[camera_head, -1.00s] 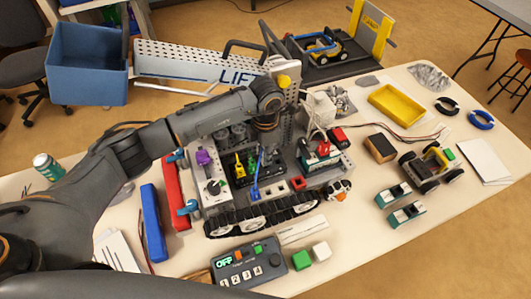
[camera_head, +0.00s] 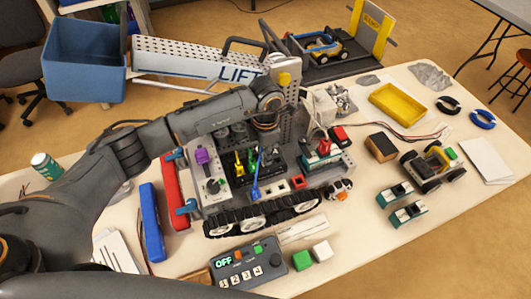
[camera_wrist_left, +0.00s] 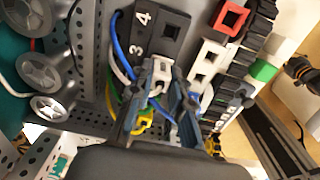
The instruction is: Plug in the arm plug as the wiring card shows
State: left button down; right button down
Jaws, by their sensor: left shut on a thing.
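My left gripper (camera_head: 270,153) reaches down over the tracked robot on the table. In the left wrist view, its fingers (camera_wrist_left: 160,100) are shut on a pale grey-white plug (camera_wrist_left: 160,76), close to a dark hub (camera_wrist_left: 157,30) marked 3 and 4. I cannot tell whether the plug is in a socket. A yellow plug (camera_wrist_left: 144,122) shows between and behind the fingers, with blue, green and white cables around. In the head view, yellow (camera_head: 239,164) and blue (camera_head: 255,190) plugs stand on the robot's deck. I cannot identify the wiring card with certainty. My right gripper is out of view.
A control box (camera_head: 248,262) reading OFF lies in front of the tracked robot, beside green and white blocks. A blue bar (camera_head: 152,223) lies left. A yellow tray (camera_head: 397,103), a small wheeled car (camera_head: 432,165) and a white sheet (camera_head: 484,159) lie right. The front right table is clear.

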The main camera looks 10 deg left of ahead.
pick_arm(q)
jog(key=shift+f+b, duration=0.3)
jog(key=shift+b, duration=0.15)
dwell(0.9)
jog(key=shift+s+f+b, duration=0.1)
jog(key=shift+f+b, duration=0.3)
jog(key=shift+b, duration=0.25)
dwell(0.8)
jog(key=c, duration=1.2)
grip_release()
jog(key=shift+o, duration=0.2)
jog(key=shift+r, duration=0.15)
jog(key=shift+r+p, duration=1.45)
jog(key=shift+r, duration=1.5)
